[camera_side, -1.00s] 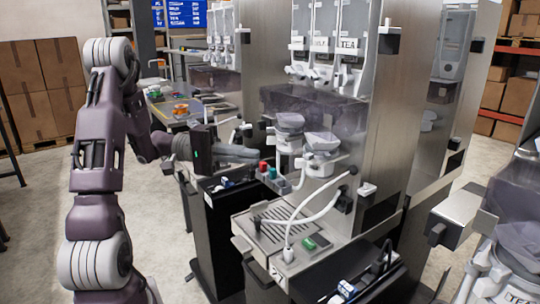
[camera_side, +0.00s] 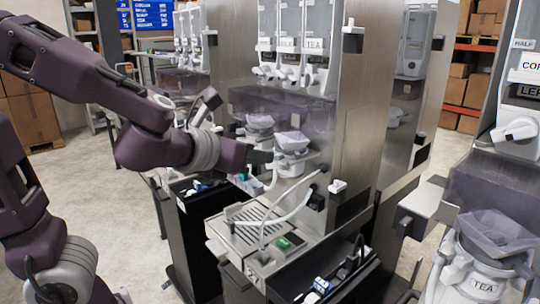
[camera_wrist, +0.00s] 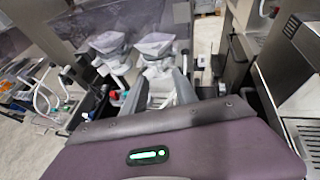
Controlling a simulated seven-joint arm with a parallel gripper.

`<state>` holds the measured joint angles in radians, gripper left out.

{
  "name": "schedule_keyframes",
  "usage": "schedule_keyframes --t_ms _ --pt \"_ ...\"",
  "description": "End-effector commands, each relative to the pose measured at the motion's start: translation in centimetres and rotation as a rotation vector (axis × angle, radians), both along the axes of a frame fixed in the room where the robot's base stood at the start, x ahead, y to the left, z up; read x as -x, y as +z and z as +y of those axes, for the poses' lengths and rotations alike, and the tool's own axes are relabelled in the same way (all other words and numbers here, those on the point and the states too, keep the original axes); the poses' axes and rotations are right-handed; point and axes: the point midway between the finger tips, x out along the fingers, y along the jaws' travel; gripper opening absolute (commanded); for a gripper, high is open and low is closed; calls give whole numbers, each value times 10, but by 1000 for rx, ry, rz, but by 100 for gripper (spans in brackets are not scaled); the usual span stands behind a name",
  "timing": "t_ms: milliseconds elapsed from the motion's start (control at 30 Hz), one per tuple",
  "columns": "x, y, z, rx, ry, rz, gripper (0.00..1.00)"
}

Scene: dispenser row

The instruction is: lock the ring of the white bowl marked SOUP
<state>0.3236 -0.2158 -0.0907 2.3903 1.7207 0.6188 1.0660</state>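Two white bowls with rings sit side by side under the dispensers. The nearer bowl (camera_side: 292,142) is at the right, and the farther bowl (camera_side: 260,123) is at the left. In the wrist view they show as the right bowl (camera_wrist: 157,45) and the left bowl (camera_wrist: 108,43). I cannot read SOUP on either, and the ring positions are too small to tell. My gripper (camera_side: 264,157) is just left of the nearer bowl in the side view; contact is unclear. In the wrist view my gripper (camera_wrist: 164,92) has its fingers apart below the right bowl, with nothing visibly held.
A drip tray (camera_side: 243,236) with white hoses stands below and in front. Steel panels (camera_side: 345,120) rise at the right. Open floor lies at the left.

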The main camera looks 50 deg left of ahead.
Motion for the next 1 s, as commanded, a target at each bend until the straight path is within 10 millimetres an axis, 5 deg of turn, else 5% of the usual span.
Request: schedule_keyframes --t_ms 300,633,833,1000 --pt "-50 -23 15 -3 5 6 35" --pt "-58 -26 18 -1 6 2 35" --pt "-58 -26 18 -2 6 3 0" --pt "-58 -26 18 -2 6 3 0"
